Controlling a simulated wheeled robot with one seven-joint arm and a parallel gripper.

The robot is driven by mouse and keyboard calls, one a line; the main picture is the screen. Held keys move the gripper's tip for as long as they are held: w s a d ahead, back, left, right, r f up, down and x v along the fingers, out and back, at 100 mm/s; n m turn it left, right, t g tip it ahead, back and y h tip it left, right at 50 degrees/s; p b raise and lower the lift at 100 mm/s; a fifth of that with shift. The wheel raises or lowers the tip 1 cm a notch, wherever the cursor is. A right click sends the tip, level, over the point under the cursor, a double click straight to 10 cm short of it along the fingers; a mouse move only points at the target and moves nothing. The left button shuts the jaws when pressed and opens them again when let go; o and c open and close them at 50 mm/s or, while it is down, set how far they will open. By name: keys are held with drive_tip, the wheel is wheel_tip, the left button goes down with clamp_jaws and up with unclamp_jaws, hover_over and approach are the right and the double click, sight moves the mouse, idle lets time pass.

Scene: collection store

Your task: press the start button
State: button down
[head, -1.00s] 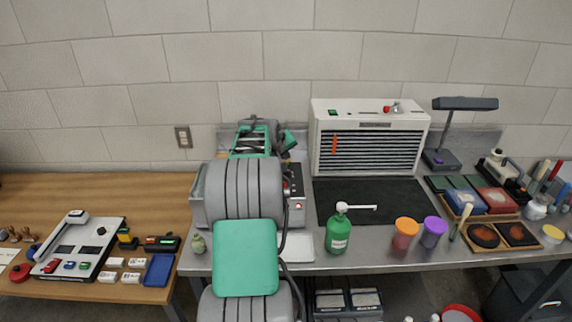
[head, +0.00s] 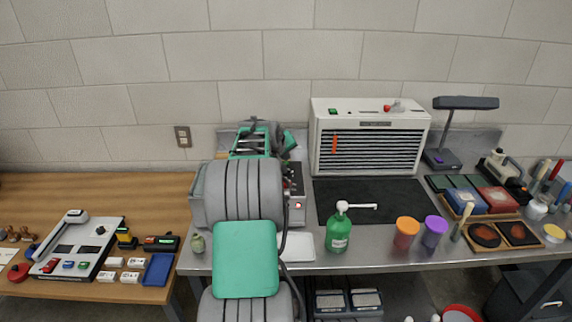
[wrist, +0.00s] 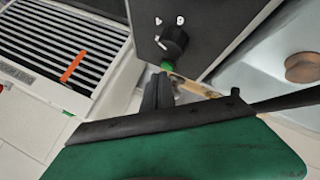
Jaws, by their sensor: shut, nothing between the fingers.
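In the wrist view a dark panel (wrist: 215,25) carries a black knob (wrist: 173,42) with white markings. A small green button (wrist: 167,67) shows just below the knob, right by the tips of my gripper (wrist: 161,80). The dark fingers are shut and empty. I cannot tell whether they touch the button, as they partly cover it. In the head view my arm hides most of a grey machine whose control panel (head: 297,190) shows at the right edge with a small red light. My fingertips are hidden there.
A white slatted cabinet (head: 322,140) stands to the right behind a black mat (head: 330,190). A green pump bottle (head: 338,236), an orange-lidded jar (head: 406,230) and a purple-lidded jar (head: 434,230) stand near the steel bench's front edge. A wooden table (head: 100,190) is at left.

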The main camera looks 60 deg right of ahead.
drive_tip(key=shift+f+b, duration=0.4)
drive_tip(key=shift+f, duration=0.05)
idle(0.4)
idle(0.3)
drive_tip(key=shift+r+p, duration=0.45)
drive_tip(key=shift+r, duration=0.35)
drive_tip(key=shift+r+p, duration=1.4)
drive_tip(key=shift+r, duration=1.15)
